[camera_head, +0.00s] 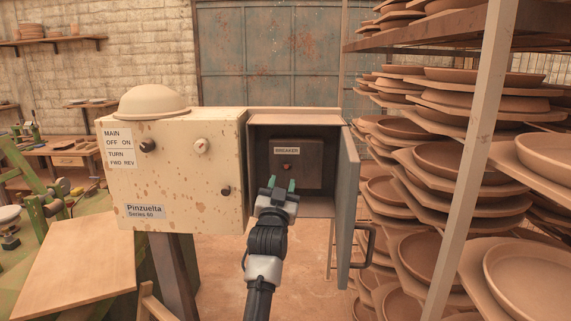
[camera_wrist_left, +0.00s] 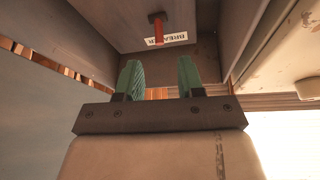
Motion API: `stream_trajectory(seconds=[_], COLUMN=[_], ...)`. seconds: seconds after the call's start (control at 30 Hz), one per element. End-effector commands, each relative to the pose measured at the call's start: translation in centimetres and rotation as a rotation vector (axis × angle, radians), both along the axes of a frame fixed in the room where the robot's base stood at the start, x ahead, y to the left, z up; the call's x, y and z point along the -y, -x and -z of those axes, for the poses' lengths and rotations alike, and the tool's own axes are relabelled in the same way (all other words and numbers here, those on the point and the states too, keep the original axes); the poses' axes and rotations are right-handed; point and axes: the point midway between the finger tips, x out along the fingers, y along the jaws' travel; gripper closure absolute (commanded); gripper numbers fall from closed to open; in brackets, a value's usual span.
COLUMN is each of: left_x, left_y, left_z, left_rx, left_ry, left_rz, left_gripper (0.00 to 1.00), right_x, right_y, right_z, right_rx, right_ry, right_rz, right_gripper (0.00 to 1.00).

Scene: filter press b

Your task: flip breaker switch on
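The breaker switch (camera_head: 286,166) is a small orange-red lever on a dark box (camera_head: 310,174) inside the open cabinet, below a white BREAKER label (camera_head: 286,151). In the left wrist view the lever (camera_wrist_left: 158,32) shows ahead of the fingers, beside the label (camera_wrist_left: 167,40), which appears upside down. My left gripper (camera_head: 280,185) is at the cabinet opening, just below and in front of the lever. Its two green fingers (camera_wrist_left: 160,82) are apart with nothing between them, and they do not appear to touch the lever. My right gripper is not in view.
The cabinet's grey door (camera_head: 347,205) stands open on the right, with a dark handle (camera_head: 368,246). A cream control box (camera_head: 180,180) with knobs adjoins on the left. Racks of clay plates (camera_head: 450,160) fill the right side.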

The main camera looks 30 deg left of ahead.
Motion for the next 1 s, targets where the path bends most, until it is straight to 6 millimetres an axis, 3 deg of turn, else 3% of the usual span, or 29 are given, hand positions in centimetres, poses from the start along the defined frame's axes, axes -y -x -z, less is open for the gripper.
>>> stream_trajectory(seconds=[0.03,0.3,0.77,0.87,1.0], left_x=[-0.4,-1.8,-2.2,-2.2,-2.2], left_y=[-0.8,-3.9,-4.9,-4.9,-4.9], left_z=[-0.9,-2.0,-2.1,-2.1,-2.1], left_rx=[-0.001,-0.002,-0.001,-0.001,-0.001], left_ry=[0.0,-0.001,0.0,0.0,0.0], left_rz=[-0.001,-0.001,-0.001,-0.001,-0.001], left_gripper=[0.62,0.62,0.62,0.73,0.94], right_x=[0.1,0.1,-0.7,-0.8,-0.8], right_y=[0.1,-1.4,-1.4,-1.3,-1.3], right_z=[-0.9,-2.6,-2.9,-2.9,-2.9], right_rx=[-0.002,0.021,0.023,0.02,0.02], right_ry=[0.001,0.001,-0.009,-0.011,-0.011], right_rz=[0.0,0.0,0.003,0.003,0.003], right_gripper=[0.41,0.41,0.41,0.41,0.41])
